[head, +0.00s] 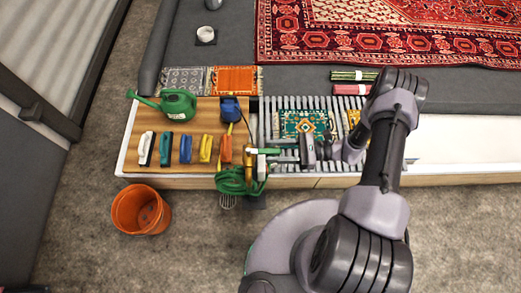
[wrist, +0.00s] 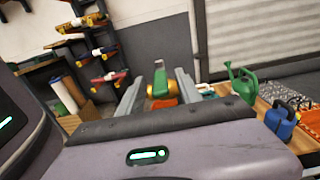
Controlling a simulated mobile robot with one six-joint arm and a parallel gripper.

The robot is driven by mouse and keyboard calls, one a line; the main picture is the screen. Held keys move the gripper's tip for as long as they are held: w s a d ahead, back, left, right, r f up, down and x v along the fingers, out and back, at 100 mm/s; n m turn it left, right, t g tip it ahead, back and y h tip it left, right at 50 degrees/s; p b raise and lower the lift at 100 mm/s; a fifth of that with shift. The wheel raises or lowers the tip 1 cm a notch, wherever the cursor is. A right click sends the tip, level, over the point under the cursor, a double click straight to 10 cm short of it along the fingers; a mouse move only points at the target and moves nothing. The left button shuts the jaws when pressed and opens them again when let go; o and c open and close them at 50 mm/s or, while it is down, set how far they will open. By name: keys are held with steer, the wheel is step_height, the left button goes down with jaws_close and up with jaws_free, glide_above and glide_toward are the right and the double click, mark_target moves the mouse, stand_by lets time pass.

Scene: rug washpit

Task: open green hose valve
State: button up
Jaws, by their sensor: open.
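The green hose valve has a green lever (head: 263,151) at the right edge of the wooden board, just above the coiled green hose (head: 236,183). In the wrist view, the green lever (wrist: 160,82) stands up over a brass valve body (wrist: 160,91). My gripper (head: 273,151) is open and points left at the valve in the head view. In the wrist view, the lever shows between the two fingers of my gripper (wrist: 158,86), with gaps on both sides. I cannot tell whether either finger touches it. My gripper's body hides the valve's lower part in the wrist view.
A green watering can (head: 178,104), a blue jug (head: 230,108) and several coloured brushes (head: 205,148) stand on the wooden board (head: 127,155). An orange bucket (head: 141,210) stands on the floor. Small rugs (head: 304,123) lie on the slatted rack. Open floor lies in front.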

mark_target(258, 152)
steer(key=a, duration=0.4)
steer(key=shift+w+a, duration=0.1)
steer(key=shift+a, duration=0.15)
jaws_close()
stand_by(1.2)
